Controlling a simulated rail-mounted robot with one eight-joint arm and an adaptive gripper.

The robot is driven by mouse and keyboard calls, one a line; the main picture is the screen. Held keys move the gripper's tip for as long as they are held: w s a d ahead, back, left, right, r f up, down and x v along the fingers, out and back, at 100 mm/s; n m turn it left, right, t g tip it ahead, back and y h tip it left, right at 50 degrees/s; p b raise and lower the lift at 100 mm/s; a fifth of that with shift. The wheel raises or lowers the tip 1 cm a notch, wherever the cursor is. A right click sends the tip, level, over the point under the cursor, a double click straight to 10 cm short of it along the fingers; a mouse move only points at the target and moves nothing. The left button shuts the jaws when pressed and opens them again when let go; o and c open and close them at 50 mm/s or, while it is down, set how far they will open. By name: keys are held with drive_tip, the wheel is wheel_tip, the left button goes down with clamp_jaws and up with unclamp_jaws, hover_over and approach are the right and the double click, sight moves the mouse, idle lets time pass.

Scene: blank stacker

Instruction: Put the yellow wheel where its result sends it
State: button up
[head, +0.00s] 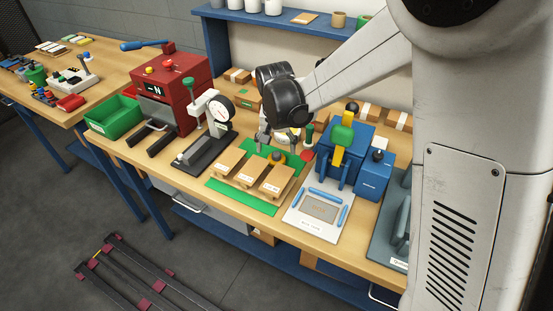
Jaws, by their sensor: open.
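A small yellow-orange round thing (277,157), probably the yellow wheel, shows at the back edge of the green mat (263,206), behind the wooden blocks. My gripper (277,144) is above it with its fingers apart, one on each side; I cannot tell whether they touch it. Three wooden blocks with white labels stand on the mat: a left block (229,161), a middle block (251,170) and a right block (275,180). The label text is too small to read. My arm and gripper body hide part of the bench behind.
A dial gauge stand (220,112) and a red machine (180,85) showing "N" stand left, beside a green bin (113,119). A blue machine (345,150) stands right, behind a white board with blue strips (318,227). Boxes (247,94) line the back.

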sight(277, 154)
drive_tip(key=shift+w+d+f, duration=0.1)
drive_tip(key=shift+f, duration=1.05)
drive_tip(key=shift+w+f, duration=0.1)
drive_tip(key=shift+f, duration=1)
drive_tip(key=shift+c, duration=0.5)
drive_tip(key=c, duration=1.3)
drive_tip(key=shift+r, duration=0.15)
